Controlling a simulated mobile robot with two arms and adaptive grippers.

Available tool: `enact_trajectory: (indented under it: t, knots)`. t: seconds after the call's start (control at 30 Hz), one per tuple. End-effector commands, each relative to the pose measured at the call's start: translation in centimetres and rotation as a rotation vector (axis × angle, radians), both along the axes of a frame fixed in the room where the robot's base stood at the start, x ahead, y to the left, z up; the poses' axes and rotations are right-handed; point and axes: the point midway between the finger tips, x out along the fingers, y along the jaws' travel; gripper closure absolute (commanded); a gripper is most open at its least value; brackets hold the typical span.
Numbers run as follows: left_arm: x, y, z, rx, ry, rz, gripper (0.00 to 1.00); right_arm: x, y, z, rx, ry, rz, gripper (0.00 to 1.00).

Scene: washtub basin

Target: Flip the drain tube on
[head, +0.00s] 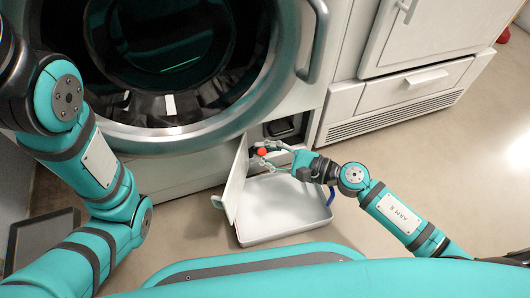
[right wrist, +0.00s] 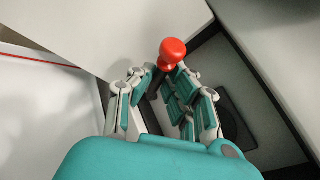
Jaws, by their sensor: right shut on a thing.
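The drain tube shows as a red knob (head: 262,151) in front of the small open compartment (head: 285,127) at the machine's lower right. In the right wrist view the red knob (right wrist: 173,50) stands at the fingertips. My right gripper (head: 267,153) reaches in from the right and is shut on the drain tube, with its fingers on both sides just below the knob. The fingers (right wrist: 165,85) hide most of the tube, so its angle is hard to tell. My left arm crosses the left side of the head view, but its gripper is out of frame.
A white flap (head: 236,180) stands open just left of my right gripper. The large round machine door (head: 200,135) is above left. White cabinets (head: 400,100) stand to the right; floor there is free.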

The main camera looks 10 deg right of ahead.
Motion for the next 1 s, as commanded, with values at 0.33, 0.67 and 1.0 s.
enact_trajectory:
  t: [0.33, 0.67, 1.0]
  knots:
    - [0.0, 0.0, 0.0, -0.001, 0.002, 0.0, 0.78, 0.0, 0.0, 0.0, 0.0, 0.0, 0.001, 0.65]
    - [0.2, 0.0, 0.0, -0.001, 0.008, -0.001, 0.78, -0.7, -1.1, 0.1, -0.003, 0.002, 0.0, 0.65]
    - [0.1, 0.0, 0.0, 0.0, 0.005, 0.001, 0.78, -4.6, -6.9, 0.9, -0.002, 0.006, 0.0, 0.65]
